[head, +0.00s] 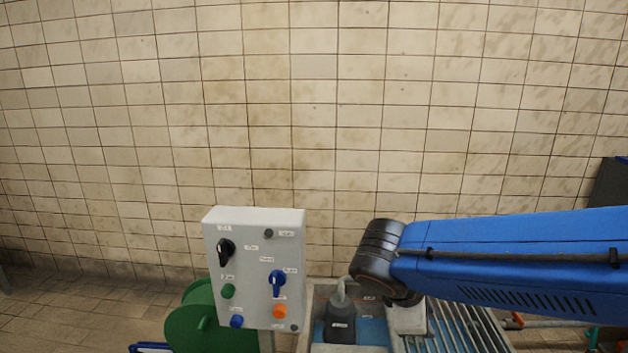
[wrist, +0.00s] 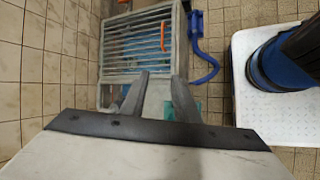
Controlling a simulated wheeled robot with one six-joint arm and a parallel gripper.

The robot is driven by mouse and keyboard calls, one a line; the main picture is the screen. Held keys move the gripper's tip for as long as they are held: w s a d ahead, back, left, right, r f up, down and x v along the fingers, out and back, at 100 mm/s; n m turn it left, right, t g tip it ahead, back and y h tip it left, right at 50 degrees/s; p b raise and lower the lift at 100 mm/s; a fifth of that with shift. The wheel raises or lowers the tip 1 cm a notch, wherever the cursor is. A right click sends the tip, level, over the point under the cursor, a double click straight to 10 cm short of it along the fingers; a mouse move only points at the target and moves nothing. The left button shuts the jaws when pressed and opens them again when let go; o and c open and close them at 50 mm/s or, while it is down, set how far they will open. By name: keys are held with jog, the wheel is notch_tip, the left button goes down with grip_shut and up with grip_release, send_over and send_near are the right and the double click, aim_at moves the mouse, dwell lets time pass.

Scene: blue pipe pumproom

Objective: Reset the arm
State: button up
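My blue arm reaches in from the right edge in the head view and ends at a dark joint above the tray area. My gripper (wrist: 161,84) shows in the wrist view with two grey fingers apart and nothing between them. It is open and points toward a slatted grey rack (wrist: 138,45). In the head view the gripper's fingers cannot be made out; the dark joint and a pale part below it cover that spot.
A grey control box (head: 250,300) with knobs and buttons stands left of my arm, beside a green reel (head: 192,330). A dark bottle (head: 341,323) stands by the slatted rack (head: 470,325). A blue hose (wrist: 206,68) hangs beside the rack. A tiled wall (head: 320,120) rises behind.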

jog(key=s+d+f+m+y, duration=0.1)
jog(key=s+d+m+y, duration=0.4)
jog(key=m, duration=0.9)
jog(key=shift+s+d+f+m+t+y, duration=0.25)
jog(key=shift+s+d, duration=0.75)
jog(key=shift+s, duration=1.4)
jog(key=shift+r, duration=0.1)
